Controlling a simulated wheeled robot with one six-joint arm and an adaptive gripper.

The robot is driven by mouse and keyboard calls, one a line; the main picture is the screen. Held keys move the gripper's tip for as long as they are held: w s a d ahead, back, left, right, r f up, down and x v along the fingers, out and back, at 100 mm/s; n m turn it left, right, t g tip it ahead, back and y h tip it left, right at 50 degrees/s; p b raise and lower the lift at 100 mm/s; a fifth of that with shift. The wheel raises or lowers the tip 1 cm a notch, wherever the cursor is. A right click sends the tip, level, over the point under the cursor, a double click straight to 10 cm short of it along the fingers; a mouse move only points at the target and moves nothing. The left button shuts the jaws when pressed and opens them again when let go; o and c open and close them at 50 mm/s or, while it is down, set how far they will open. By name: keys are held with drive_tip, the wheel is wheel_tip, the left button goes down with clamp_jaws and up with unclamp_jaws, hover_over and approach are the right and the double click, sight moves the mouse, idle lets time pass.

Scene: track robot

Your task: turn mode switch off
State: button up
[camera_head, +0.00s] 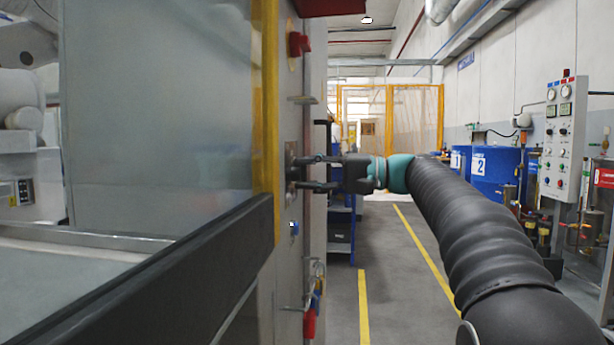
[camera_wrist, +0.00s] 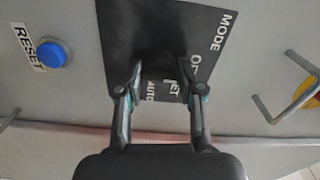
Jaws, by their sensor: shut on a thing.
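The mode switch (camera_wrist: 158,62) is a dark knob on a black label plate (camera_wrist: 118,25) in the wrist view. The plate carries the words MODE, AUTO and partly hidden lettering. My gripper (camera_wrist: 160,80) has its two fingers on either side of the knob, shut on it. The fingers and the dark knob hide its pointer, so I cannot tell its exact setting. In the head view my gripper (camera_head: 305,173) reaches left from my arm to the switch plate (camera_head: 291,165) on the panel's narrow face, which is seen edge-on.
In the head view, a red button (camera_head: 299,44) is above and a red padlock (camera_head: 310,322) hangs below. The aisle (camera_head: 390,260) is clear.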

idle(0.3)
drive_tip(key=o, duration=1.1)
drive_tip(key=d, duration=0.4)
drive_tip(key=s+d, duration=0.1)
drive_tip(key=d, duration=0.3)
drive_tip(key=s+d, duration=0.1)
drive_tip(key=d, duration=0.2)
drive_tip(key=shift+s+d, duration=0.1)
drive_tip(key=shift+d, duration=0.3)
